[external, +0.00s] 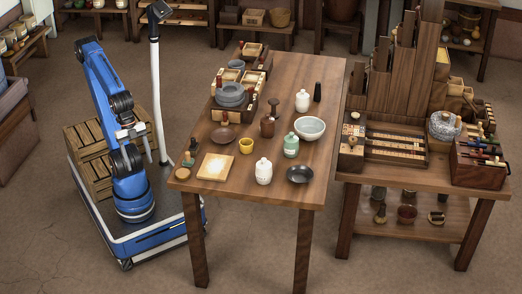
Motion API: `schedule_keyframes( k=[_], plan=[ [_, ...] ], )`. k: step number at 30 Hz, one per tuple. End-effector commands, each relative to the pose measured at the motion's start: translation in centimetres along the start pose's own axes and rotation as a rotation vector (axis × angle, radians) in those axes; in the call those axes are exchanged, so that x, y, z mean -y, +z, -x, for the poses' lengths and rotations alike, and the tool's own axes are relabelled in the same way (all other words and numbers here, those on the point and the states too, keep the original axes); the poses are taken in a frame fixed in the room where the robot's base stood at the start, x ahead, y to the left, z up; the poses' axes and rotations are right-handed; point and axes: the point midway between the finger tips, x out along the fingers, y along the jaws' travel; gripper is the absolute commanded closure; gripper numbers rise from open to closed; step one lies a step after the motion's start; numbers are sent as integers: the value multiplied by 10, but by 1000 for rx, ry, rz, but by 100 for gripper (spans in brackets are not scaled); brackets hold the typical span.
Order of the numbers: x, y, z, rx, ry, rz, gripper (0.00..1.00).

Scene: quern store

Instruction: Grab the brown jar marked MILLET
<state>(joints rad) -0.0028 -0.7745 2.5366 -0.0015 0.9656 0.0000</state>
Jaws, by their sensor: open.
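A small brown vessel (267,128) stands near the middle of the wooden table (308,70), just left of a pale bowl (309,128). A darker brown knobbed piece shows right behind it. It is the closest match to the brown jar, but it is too small to read any marking or be sure of its shape. My gripper (138,130) hangs at the end of my folded blue arm, left of the table and apart from everything on it. It looks empty; its fingers are small and hard to make out.
A white jar (263,172), a green jar (291,146) and a dark dish (300,174) stand near the front. Another white jar (302,101) and a dark cylinder (317,92) stand behind. A grey quern (231,95), yellow cup (246,146) and pale board (215,167) lie left.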

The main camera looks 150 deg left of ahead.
Motion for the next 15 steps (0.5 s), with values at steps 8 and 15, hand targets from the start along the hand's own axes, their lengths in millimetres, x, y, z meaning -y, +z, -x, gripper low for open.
schedule_keyframes(
  k=[8, 15],
  plan=[
    [0, 0, 0, 0, 0, 0, 27],
    [4, -10, 5, 7, -8, 26, 27]
  ],
)
